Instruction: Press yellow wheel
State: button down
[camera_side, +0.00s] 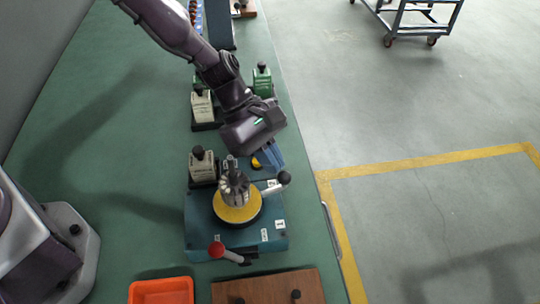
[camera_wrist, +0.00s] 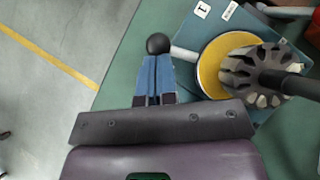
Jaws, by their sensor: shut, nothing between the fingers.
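The yellow wheel (camera_side: 228,213) is a flat round disc on a teal base (camera_side: 202,242). A grey slotted armature (camera_side: 235,188) stands upright at its middle. In the wrist view the yellow wheel (camera_wrist: 208,70) is right of the fingers, partly covered by the armature (camera_wrist: 256,72). My gripper (camera_side: 274,165) has its blue fingers closed together and empty, beyond and to the right of the wheel in the side view. In the wrist view the fingertips (camera_wrist: 157,60) appear just below a black ball knob (camera_wrist: 158,44) on a pale lever. I cannot tell if they touch it.
A red-knobbed lever (camera_side: 217,250) is at the base's front. An orange tray (camera_side: 161,291) and a brown board (camera_side: 267,289) lie in front. Pale and green fixtures (camera_side: 202,106) stand behind. The green table is clear at left. Its right edge is close to the base.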

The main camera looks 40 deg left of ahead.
aim_at(284, 178)
jog(key=shift+d+m+g, duration=0.35)
jog(key=shift+m+g, duration=0.05)
jog(key=shift+m, duration=0.1)
jog(key=shift+s+d+m+g+y, duration=0.3)
jog(key=shift+d+m+g, duration=0.35)
jog(key=shift+m, duration=0.35)
jog(key=shift+s+d+m+g+y, duration=0.25)
jog(key=shift+d+m+g, duration=0.15)
jog(key=shift+m, duration=0.25)
jog(key=shift+s+d+m+g+y, duration=0.25)
jog(key=shift+d+m+g, duration=0.15)
jog(key=shift+m, duration=0.25)
jog(key=shift+d+m, duration=0.15)
jog(key=shift+m, duration=0.15)
jog(key=a, duration=0.1)
jog(key=w+a, duration=0.1)
jog(key=w+a+r, duration=0.1)
jog(key=shift+w+a, duration=0.25)
jog(key=shift+a, duration=0.15)
jog(key=v, duration=0.9)
jog(key=shift+r, duration=0.25)
jog(key=shift+s+a, duration=0.1)
